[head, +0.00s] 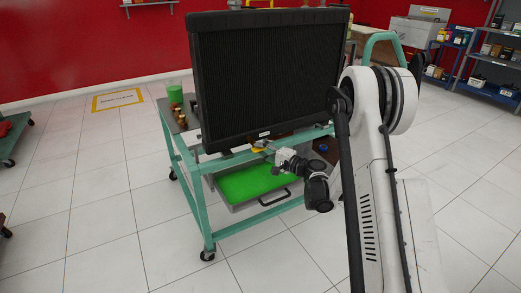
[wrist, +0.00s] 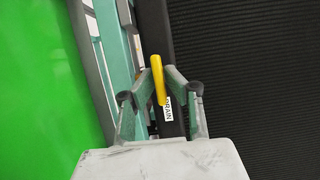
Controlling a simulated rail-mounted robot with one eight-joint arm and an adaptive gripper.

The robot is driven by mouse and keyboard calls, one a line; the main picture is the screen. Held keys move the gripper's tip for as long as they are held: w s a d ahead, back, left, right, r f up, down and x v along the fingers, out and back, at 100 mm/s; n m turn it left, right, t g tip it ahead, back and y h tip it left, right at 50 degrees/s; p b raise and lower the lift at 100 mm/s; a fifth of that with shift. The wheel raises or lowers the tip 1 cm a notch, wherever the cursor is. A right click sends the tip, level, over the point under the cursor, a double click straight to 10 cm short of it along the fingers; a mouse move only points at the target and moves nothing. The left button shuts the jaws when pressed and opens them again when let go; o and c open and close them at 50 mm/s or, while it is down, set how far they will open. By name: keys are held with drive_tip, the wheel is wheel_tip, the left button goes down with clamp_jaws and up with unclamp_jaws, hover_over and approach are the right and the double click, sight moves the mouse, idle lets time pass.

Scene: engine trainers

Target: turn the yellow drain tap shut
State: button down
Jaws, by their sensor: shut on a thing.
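The yellow drain tap (wrist: 158,80) shows in the wrist view as a short lever between my two fingertips. My gripper (wrist: 159,80) is shut on the tap, with one finger on each side of it. A white label reading "DRAIN" lies just right of the lever on the dark radiator edge. In the head view the tap (head: 258,150) is a small yellow spot under the radiator (head: 265,75). My gripper (head: 270,151) reaches it there from the right. The tap's base is mostly hidden.
The radiator stands on a green wheeled trolley (head: 212,222). A tray with a bright green surface (head: 250,184) sits on its lower level, below my gripper. A green cup (head: 174,93) stands at the trolley's left. Open tiled floor lies in front.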

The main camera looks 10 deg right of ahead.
drive_tip(key=c, duration=1.8)
unclamp_jaws()
drive_tip(key=shift+c, duration=0.2)
drive_tip(key=v, duration=1.2)
